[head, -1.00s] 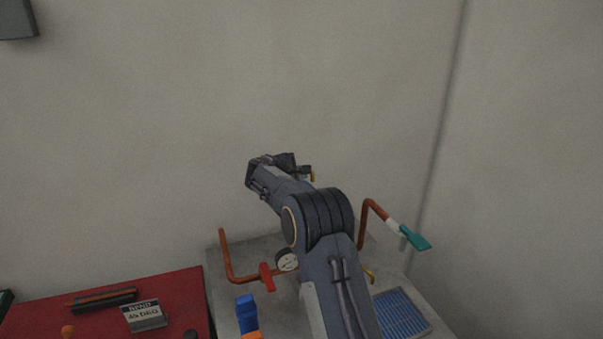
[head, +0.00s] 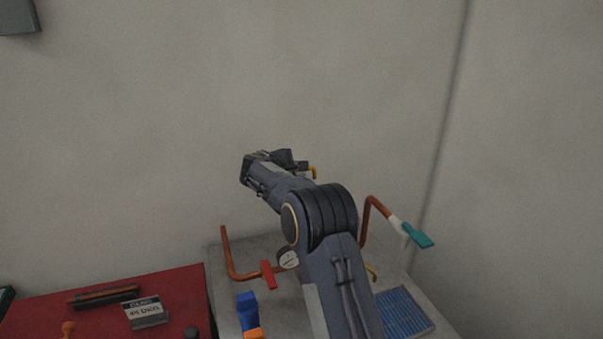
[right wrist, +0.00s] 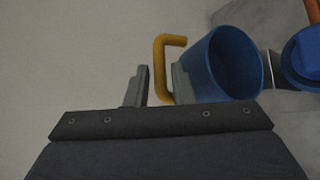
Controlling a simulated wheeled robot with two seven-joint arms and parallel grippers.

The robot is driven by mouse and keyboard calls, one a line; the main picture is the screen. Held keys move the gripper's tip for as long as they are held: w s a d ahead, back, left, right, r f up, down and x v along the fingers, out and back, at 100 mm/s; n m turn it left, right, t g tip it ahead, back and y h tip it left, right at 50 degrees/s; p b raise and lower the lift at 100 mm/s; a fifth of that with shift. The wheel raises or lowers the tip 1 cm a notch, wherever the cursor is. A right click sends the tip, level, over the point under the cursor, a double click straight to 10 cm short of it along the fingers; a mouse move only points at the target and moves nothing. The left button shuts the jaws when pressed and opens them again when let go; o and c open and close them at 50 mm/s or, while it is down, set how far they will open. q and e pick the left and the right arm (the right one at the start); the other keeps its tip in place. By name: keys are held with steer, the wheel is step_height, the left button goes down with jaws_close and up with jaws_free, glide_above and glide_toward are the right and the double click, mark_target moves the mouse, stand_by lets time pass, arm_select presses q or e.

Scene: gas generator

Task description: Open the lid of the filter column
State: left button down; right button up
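A blue round cylinder (right wrist: 225,65) shows in the right wrist view, with its rim and darker blue round face visible; I cannot tell whether this is the lid or the open column. A yellow bent handle (right wrist: 163,62) stands beside it, and a bit of yellow also shows in the head view (head: 314,172). My right gripper (right wrist: 159,84) is open, with one finger on each side of the handle; contact is not clear. In the head view my right arm hides most of the column, and its gripper (head: 292,162) is at the far end. My left gripper is out of view.
Copper pipes (head: 232,262) rise from the grey bench (head: 223,290); one has a teal-handled end (head: 418,236). A red valve handle (head: 268,275), a gauge (head: 289,259) and a blue-orange part (head: 247,312) are near my arm. A red table (head: 185,290) is left.

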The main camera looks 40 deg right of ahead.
steer(key=b+v, duration=0.1)
steer(key=v, duration=0.4)
steer(key=shift+s+a+r, duration=0.1)
steer(key=shift+a, duration=0.1)
stand_by(0.3)
